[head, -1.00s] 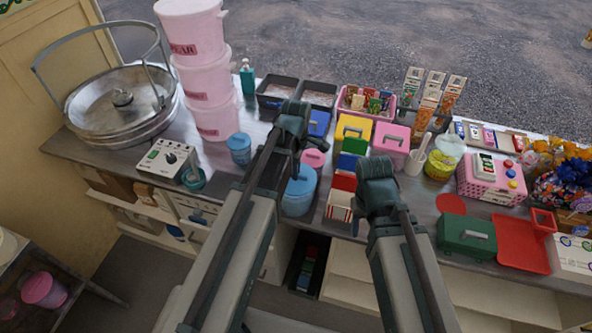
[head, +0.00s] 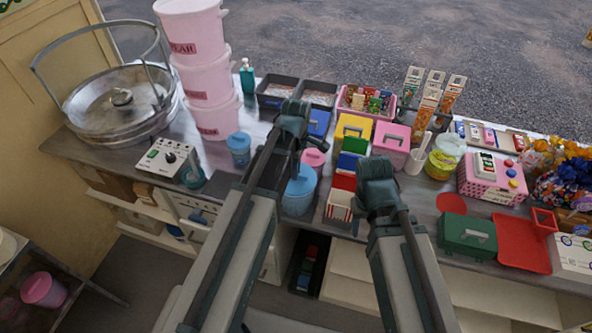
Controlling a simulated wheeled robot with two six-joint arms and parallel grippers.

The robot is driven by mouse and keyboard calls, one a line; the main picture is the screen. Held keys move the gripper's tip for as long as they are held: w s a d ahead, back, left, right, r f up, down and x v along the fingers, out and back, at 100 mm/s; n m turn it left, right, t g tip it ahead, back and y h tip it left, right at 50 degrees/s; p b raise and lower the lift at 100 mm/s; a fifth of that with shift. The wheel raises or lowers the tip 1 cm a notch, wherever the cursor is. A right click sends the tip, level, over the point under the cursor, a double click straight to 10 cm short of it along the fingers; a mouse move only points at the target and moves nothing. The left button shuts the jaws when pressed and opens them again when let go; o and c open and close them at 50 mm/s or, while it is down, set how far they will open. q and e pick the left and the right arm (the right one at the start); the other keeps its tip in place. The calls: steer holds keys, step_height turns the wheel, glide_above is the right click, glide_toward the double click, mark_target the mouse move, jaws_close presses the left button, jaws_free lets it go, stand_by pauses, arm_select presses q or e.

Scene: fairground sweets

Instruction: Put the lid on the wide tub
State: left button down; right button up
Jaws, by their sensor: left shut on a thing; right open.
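The wide tub (head: 297,205) is light blue and stands near the front edge of the counter, partly hidden behind my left arm. A blue lid (head: 302,181) with a small handle shows at its top; I cannot tell whether it is seated or held just above the rim. My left gripper (head: 296,166) points down at the lid and is shut on it, its fingertips mostly hidden by my own wrist. My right gripper (head: 376,207) is open and empty over the front of the counter, right of the striped box; its fingertips are hard to see.
A pink-lidded tub (head: 314,158) stands close behind the blue tub. A red-striped box (head: 339,207) is to its right. A smaller blue tub (head: 239,149) and stacked pink buckets (head: 211,84) stand left. A green box (head: 467,236) and red tray (head: 520,245) lie right.

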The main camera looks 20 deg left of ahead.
arm_select(q)
steer(key=shift+c, duration=1.8)
jaws_free()
steer(key=shift+r, duration=0.15)
steer(key=shift+r+p, duration=1.4)
steer(key=shift+p, duration=0.1)
steer(key=shift+r+p, duration=2.05)
jaws_close()
